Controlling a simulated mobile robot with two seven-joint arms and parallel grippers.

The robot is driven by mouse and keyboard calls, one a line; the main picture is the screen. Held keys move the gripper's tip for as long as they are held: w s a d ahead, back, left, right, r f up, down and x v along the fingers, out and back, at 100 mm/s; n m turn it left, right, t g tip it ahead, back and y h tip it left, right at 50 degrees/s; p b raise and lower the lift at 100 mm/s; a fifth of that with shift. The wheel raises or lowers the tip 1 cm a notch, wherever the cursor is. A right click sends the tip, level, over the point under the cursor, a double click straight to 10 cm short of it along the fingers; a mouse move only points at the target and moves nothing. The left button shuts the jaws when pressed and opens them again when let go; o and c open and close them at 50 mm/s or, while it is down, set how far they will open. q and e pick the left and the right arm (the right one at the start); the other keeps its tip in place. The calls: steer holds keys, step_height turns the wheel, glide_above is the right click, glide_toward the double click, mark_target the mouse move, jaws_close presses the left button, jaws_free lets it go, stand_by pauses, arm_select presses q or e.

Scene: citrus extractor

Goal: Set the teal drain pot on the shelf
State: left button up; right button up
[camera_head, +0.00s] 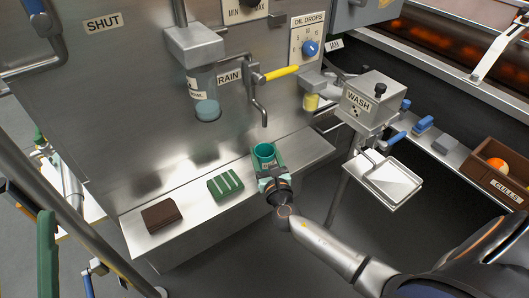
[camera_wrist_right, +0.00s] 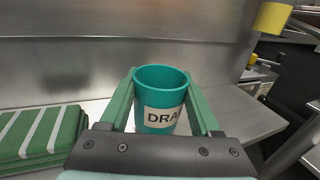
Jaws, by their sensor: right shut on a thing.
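The teal drain pot (camera_head: 265,152) is at the metal shelf (camera_head: 300,150) below the drain spout. It is upright, and in the right wrist view the pot (camera_wrist_right: 160,98) shows a white label with part of the word "DRAIN". My right gripper (camera_head: 268,165) is shut on the pot, with a green finger on each side. The pot's base is hidden behind the gripper, so I cannot tell whether it touches the shelf. My left gripper is not in view.
A green striped pad (camera_head: 225,184) and a brown block (camera_head: 160,215) lie on the shelf to the left. A bent spout (camera_head: 260,105) hangs above the pot. A yellow-handled valve (camera_head: 281,73) and a wash box (camera_head: 370,100) are nearby. Bare shelf shows right of the pot.

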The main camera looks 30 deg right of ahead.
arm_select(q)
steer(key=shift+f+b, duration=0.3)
arm_select(e)
steer(key=shift+f, duration=0.4)
steer(key=o, duration=1.4)
steer(key=shift+o, duration=0.2)
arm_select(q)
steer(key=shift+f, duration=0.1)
